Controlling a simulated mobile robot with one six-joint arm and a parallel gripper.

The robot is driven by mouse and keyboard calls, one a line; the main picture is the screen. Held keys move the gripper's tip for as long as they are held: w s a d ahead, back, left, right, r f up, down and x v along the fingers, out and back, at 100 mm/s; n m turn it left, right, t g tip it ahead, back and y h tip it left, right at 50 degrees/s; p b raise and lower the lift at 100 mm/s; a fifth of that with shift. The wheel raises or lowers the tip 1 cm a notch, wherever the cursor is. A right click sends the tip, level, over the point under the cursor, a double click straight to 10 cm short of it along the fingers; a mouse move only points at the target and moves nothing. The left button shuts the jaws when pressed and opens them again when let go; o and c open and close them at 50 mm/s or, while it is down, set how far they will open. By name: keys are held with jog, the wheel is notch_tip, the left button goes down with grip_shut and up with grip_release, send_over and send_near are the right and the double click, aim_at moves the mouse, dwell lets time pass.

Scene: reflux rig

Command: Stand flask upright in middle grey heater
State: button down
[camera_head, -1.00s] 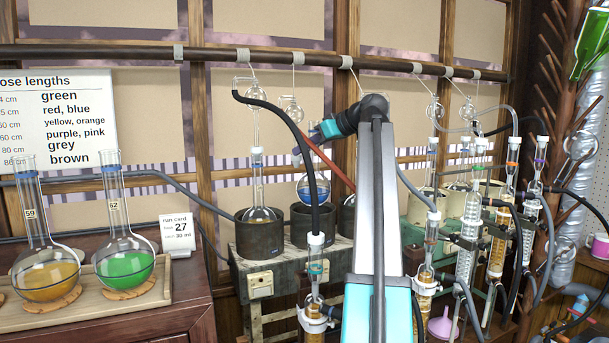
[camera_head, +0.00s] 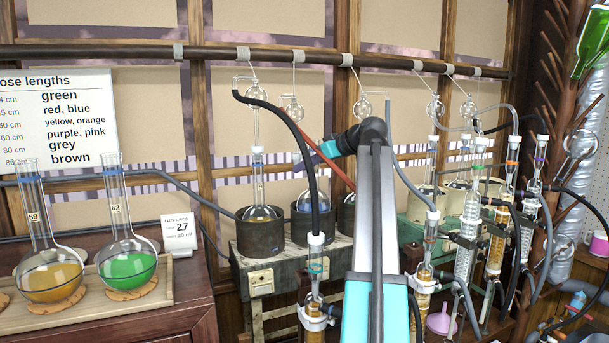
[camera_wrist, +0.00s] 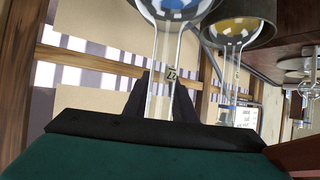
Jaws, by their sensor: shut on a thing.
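The round flask with blue liquid (camera_head: 309,207) is about upright at the mouth of the middle grey heater (camera_head: 312,232), its lower bulb hidden by the rim. I cannot tell whether it rests on the bottom. My gripper (camera_head: 303,160) is shut on its neck from the right; a black hose partly covers this spot. In the wrist view the dark jaws (camera_wrist: 160,95) grip the glass neck, which bears a number tag (camera_wrist: 172,75), and the blue liquid (camera_wrist: 182,4) shows at the top edge.
The right grey heater (camera_head: 346,218) is mostly behind my arm. A black hose (camera_head: 311,185) hangs before the middle heater. Glass bulbs (camera_head: 294,112) hang from the rail above.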

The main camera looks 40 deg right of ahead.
jog(key=shift+a+f+p, duration=0.1)
jog(key=shift+f+p, duration=0.25)
jog(key=shift+f, duration=0.5)
jog(key=shift+w+d+f+p, duration=0.2)
jog(key=shift+w+f+p, duration=0.2)
jog(key=shift+f+p, duration=0.1)
jog(key=shift+f, duration=0.2)
jog(key=c, duration=1.5)
grip_release()
jog(key=shift+o, duration=0.2)
jog(key=shift+s+d+r+b, duration=0.15)
jog(key=shift+s+r+b, duration=0.25)
jog(key=shift+s, duration=0.2)
jog(key=b+v, duration=0.3)
jog(key=v, duration=0.7)
jog(key=shift+s, duration=0.4)
